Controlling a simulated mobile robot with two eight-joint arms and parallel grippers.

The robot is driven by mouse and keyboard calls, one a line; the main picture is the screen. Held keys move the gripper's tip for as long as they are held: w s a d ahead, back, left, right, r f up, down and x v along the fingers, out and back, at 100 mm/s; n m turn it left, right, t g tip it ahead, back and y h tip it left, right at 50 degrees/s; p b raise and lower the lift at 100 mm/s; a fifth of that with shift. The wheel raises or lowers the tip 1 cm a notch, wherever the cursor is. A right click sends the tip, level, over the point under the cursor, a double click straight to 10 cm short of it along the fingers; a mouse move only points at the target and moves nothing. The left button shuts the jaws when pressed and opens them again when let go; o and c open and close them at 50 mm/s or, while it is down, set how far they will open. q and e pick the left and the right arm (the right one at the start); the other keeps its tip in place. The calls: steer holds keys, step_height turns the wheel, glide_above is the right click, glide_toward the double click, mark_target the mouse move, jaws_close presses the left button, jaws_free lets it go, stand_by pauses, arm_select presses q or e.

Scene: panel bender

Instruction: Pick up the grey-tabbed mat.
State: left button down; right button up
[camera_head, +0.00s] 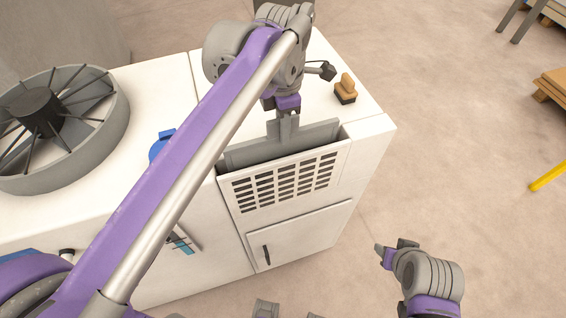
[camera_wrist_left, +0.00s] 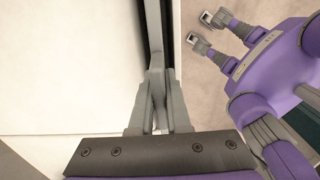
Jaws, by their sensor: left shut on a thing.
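The grey-tabbed mat (camera_head: 285,142) is a thin grey panel standing upright in a slot at the top front edge of the white machine cabinet. Its upper part shows above the vented front; its lower part is hidden. My left gripper (camera_head: 287,114) is above it, shut on the mat's grey tab. In the left wrist view the gripper's fingers (camera_wrist_left: 157,118) close around the tab (camera_wrist_left: 156,85), beside a dark slot. My right gripper (camera_head: 386,255) is empty, low at the right, away from the cabinet; its finger gap is unclear.
The white cabinet (camera_head: 362,150) has a vented panel (camera_head: 285,182) and a handled door (camera_head: 305,235). An orange-brown knob-like object (camera_head: 346,88) stands on top, right of the slot. A round grey fan housing (camera_head: 112,130) is at left. Open floor lies right.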

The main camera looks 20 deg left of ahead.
arm_select(q)
steer(key=shift+r, duration=0.1)
stand_by(0.4)
step_height(320, 180, up, 28)
steer(key=p, duration=0.5)
steer(key=shift+p, duration=0.3)
arm_select(e)
steer(key=w+r+t, duration=0.1)
steer(key=w+r, duration=0.3)
steer(key=r, duration=0.4)
steer(key=shift+r, duration=0.2)
